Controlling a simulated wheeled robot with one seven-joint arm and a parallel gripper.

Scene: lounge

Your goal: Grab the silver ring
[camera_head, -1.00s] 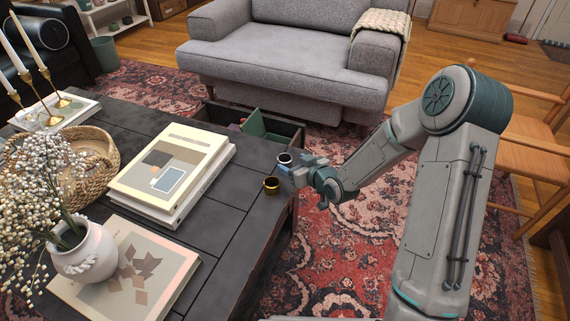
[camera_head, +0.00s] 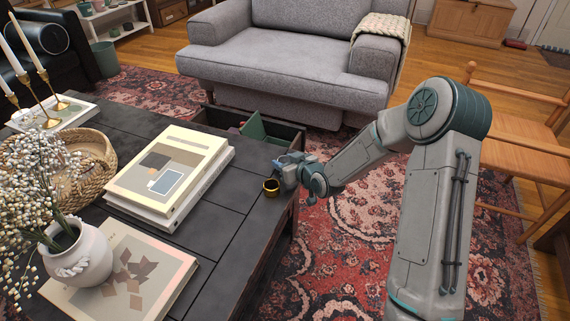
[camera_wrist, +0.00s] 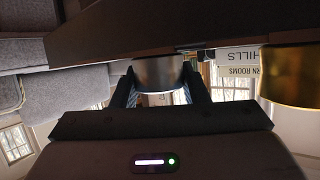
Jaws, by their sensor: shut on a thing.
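The silver ring (camera_wrist: 158,73) shows in the wrist view, between the two fingertips of my gripper (camera_wrist: 160,88). The gripper is shut on it. The ring appears to be still at the dark tabletop, which shows at the top of this inverted view. In the head view my gripper (camera_head: 281,162) is at the table's right edge, and its fingers hide the silver ring. A gold ring (camera_head: 271,187) stands on the table just in front of the gripper. It also shows at the right of the wrist view (camera_wrist: 291,75), apart from the fingers.
The dark coffee table (camera_head: 222,222) holds a stack of books (camera_head: 165,172) left of my gripper, a woven basket (camera_head: 98,172) and a white vase (camera_head: 82,258). An open drawer (camera_head: 290,136) with a green item lies behind. A grey sofa (camera_head: 290,60) stands farther back.

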